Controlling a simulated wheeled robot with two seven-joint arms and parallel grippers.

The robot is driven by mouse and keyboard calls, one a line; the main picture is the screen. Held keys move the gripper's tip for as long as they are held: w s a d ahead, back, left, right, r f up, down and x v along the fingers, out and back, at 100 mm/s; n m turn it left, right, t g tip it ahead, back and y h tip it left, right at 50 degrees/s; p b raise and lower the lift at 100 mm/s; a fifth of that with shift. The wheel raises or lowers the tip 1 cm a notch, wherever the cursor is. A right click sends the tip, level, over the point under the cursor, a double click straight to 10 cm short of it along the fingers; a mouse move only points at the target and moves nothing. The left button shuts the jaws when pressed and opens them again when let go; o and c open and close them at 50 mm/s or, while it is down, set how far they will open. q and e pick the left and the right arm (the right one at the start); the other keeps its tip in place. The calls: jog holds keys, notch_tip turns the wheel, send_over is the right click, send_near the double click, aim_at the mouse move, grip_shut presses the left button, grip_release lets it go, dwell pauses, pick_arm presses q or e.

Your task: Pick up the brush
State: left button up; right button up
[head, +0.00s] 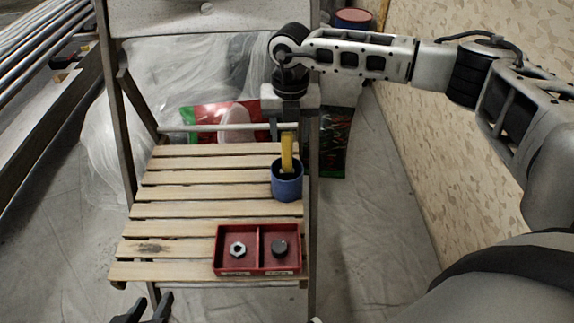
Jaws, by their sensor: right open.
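The brush (287,150) shows as a yellow upright piece standing in a blue cup (287,187) at the right side of the slatted wooden seat. Its lower part is hidden inside the cup. My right gripper (287,128) comes down from above with its fingers open, one on each side of the brush's upper end. Whether they touch it I cannot tell. My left gripper (148,306) is at the bottom edge, in front of the seat, with its two dark fingertips apart and nothing seen between them.
A red two-part tray (257,228) on the seat's front right holds a metal nut (238,249) and a dark round piece (279,247). The slatted seat (180,210) is clear on its left. Plastic sheeting and bags lie behind; a wall stands at right.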

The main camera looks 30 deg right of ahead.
aim_at(287, 170)
jog(key=f, duration=0.4)
jog(key=shift+a+b, duration=0.35)
jog(key=shift+f, duration=0.35)
jog(key=shift+c, duration=1.2)
grip_shut()
pick_arm(q)
jog(key=shift+w+d+f, duration=0.15)
jog(key=shift+d+f, duration=0.1)
jog(key=shift+f, duration=0.5)
pick_arm(e)
jog(key=c, duration=0.8)
grip_release()
jog(key=shift+r, duration=0.1)
